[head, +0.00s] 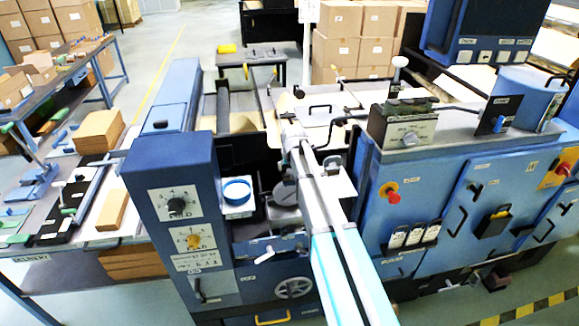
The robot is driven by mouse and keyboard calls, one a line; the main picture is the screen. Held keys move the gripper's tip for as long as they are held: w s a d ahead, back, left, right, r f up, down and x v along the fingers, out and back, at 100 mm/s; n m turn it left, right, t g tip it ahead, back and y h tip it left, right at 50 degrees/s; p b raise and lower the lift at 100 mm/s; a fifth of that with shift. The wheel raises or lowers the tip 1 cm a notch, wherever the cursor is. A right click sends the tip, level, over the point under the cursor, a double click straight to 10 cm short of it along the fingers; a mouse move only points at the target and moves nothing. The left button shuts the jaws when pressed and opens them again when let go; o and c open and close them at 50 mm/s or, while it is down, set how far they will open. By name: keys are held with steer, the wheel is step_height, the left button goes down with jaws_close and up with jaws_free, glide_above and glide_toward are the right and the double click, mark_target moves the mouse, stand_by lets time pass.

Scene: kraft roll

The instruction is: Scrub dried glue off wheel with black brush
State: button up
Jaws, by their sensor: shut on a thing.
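My arm reaches up from the bottom centre over the middle of the blue machine (170,165). The fingers of my gripper do not show; they seem hidden by the arm or the machine. I cannot make out a black brush. A grey rounded part (284,193), possibly the wheel, sits in the dark bay just left of my arm, partly covered. I cannot tell whether glue is on it. A spoked handwheel (293,287) is low on the machine front, left of the arm.
A blue ring-shaped dish (237,191) stands on a ledge left of the arm. A workbench with cardboard stacks (99,131) is at left. Boxes (340,20) stand behind.

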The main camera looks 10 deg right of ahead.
steer(key=shift+s, duration=1.85)
steer(key=shift+a, duration=0.15)
steer(key=shift+a+f, duration=0.1)
steer(key=shift+a, duration=0.15)
steer(key=shift+w, duration=2.05)
steer(key=shift+s, duration=0.1)
